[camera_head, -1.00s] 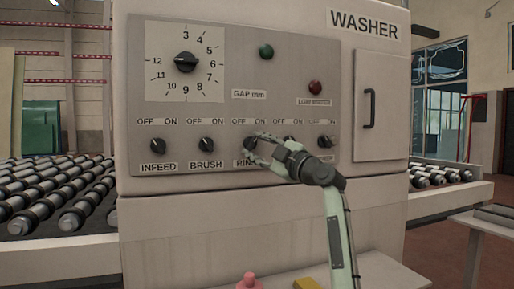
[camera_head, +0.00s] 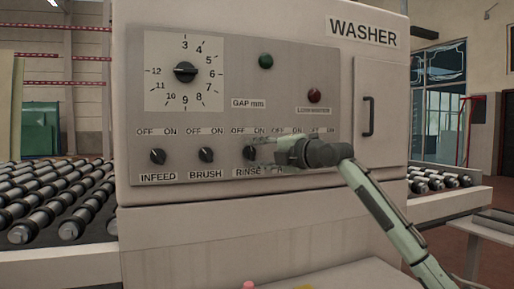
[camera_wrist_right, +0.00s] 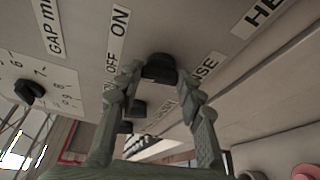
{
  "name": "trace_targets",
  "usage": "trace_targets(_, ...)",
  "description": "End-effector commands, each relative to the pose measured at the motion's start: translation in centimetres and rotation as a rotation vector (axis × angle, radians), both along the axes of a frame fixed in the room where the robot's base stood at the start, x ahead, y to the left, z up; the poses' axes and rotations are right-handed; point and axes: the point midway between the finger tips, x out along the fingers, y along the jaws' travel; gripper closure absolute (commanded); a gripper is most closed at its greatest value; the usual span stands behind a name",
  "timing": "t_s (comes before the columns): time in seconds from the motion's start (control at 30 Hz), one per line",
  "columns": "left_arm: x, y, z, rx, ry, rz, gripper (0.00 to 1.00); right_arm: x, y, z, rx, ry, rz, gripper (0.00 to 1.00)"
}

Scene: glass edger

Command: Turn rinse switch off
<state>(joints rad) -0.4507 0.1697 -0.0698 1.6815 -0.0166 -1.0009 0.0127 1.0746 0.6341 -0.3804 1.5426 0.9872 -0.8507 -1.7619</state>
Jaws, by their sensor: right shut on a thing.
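The rinse switch (camera_head: 249,153) is a black rotary knob above the RINSE label on the grey washer panel, with OFF and ON marked above it. My right gripper (camera_head: 262,151) reaches it from the right, with its fingers around the knob. In the right wrist view the knob (camera_wrist_right: 160,67) sits between the two green fingertips (camera_wrist_right: 161,83), and the gripper is shut on it. Which way the knob's pointer is turned cannot be told, as the fingers partly cover it. My left gripper is not in view.
The brush switch (camera_head: 206,155) and infeed switch (camera_head: 157,156) stand to the left. Switches to the right are hidden behind my right gripper and wrist. A large gap dial (camera_head: 185,72), green button (camera_head: 266,61) and red button (camera_head: 314,95) are above. A door handle (camera_head: 369,116) stands at right.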

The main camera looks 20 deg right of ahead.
Motion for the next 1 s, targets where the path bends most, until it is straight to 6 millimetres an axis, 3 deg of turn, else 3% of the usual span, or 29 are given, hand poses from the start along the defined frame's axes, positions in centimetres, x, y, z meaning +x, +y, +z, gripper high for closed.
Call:
trace_targets(0.1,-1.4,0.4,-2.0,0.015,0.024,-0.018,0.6,0.0,-0.1,0.2,-0.108,-0.001,-0.001,0.92)
trace_targets(0.3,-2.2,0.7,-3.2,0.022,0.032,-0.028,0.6,0.0,0.0,0.2,-0.255,-0.006,0.0,0.92)
trace_targets(0.6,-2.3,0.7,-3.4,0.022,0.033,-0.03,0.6,0.0,0.1,0.2,-0.395,-0.011,0.001,0.92)
trace_targets(1.0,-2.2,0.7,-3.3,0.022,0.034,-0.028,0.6,0.0,0.2,0.1,-0.436,-0.011,0.001,0.92)
